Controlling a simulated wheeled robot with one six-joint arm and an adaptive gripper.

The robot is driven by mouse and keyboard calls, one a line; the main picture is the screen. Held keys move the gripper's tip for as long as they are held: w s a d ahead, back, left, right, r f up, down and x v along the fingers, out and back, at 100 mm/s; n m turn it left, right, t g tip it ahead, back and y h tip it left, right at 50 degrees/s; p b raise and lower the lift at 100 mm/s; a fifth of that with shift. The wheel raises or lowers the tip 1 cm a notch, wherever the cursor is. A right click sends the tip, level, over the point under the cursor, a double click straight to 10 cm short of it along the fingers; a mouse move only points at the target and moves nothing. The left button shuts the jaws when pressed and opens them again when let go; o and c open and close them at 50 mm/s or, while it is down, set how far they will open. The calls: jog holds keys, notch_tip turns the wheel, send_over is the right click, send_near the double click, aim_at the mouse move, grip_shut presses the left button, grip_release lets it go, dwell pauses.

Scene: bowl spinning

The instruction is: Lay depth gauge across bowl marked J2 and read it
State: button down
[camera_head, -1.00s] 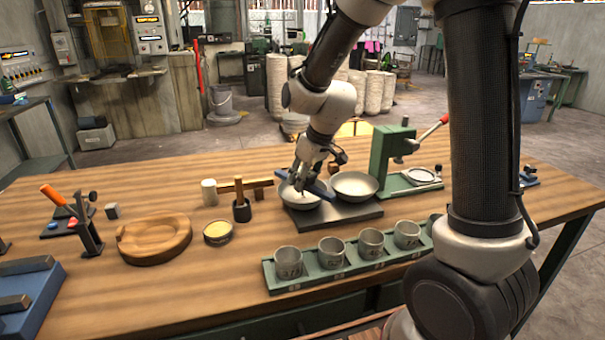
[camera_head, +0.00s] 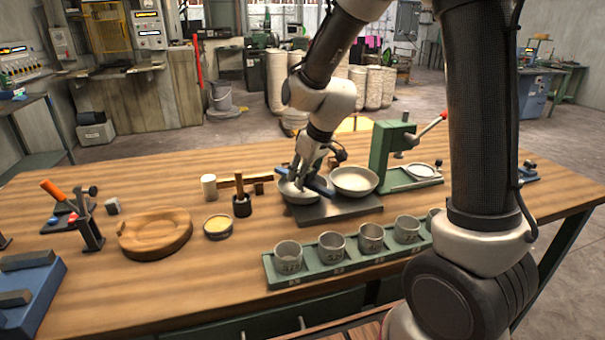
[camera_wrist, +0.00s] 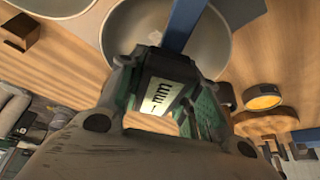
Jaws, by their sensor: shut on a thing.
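The depth gauge is a blue bar (camera_head: 319,187) with a dark body and a pale display (camera_wrist: 163,98) reading "mm"; any digit beside it is unclear. My gripper (camera_head: 303,181) is shut on the gauge body over the left of two metal bowls (camera_head: 303,198). The bar passes over this bowl, which also shows in the wrist view (camera_wrist: 215,45). I cannot tell whether the bar touches the rim. The right bowl (camera_head: 353,181) stands beside it on a dark plate (camera_head: 340,210). No J2 mark is readable on either bowl.
A green press (camera_head: 383,160) with a red-tipped lever stands right of the bowls. A green rack (camera_head: 310,277) of several metal cups is in front.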

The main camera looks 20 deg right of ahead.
jog(key=c, duration=0.9)
grip_release()
jog(key=shift+c, duration=0.2)
jog(key=v, duration=1.2)
jog(key=shift+s, duration=0.1)
jog(key=s+d+r+m, duration=0.1)
jog(key=s+d+m, duration=0.1)
jog(key=s+d, duration=0.2)
jog(key=s+d+r+m+h, duration=0.1)
jog(key=s+d, duration=0.3)
jog(key=s, duration=0.7)
jog(key=s+d+r+m+h, duration=0.1)
jog(key=s+d+m, duration=0.2)
jog(key=s, duration=0.4)
jog(key=shift+s+d+r+t, duration=0.2)
jog(key=shift+d+r+t, duration=0.15)
jog(key=shift+d, duration=0.5)
